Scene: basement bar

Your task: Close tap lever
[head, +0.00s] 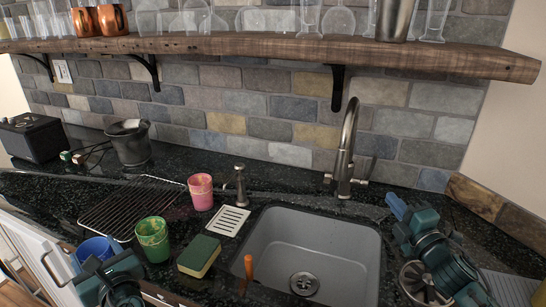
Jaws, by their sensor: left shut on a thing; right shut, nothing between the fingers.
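The tap (348,150) is a tall brushed-metal gooseneck behind the grey sink (275,250). Short side pieces show at its base, the right one (360,182) nearest my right gripper; I cannot tell clearly which is the lever or how it is set. No water stream is visible. My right gripper (398,208) is shut and empty, right of the tap and apart from it. My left gripper (92,264) is at the lower left, shut on what appears to be a blue cup (96,247); its fingers are partly hidden.
A green cup (153,239), pink cup (201,191), sponge (199,256), soap dispenser (238,184) and wire rack (120,208) crowd the counter left of the sink. An orange handle (248,266) stands at the sink's front-left. A wooden shelf (270,55) with glasses hangs above.

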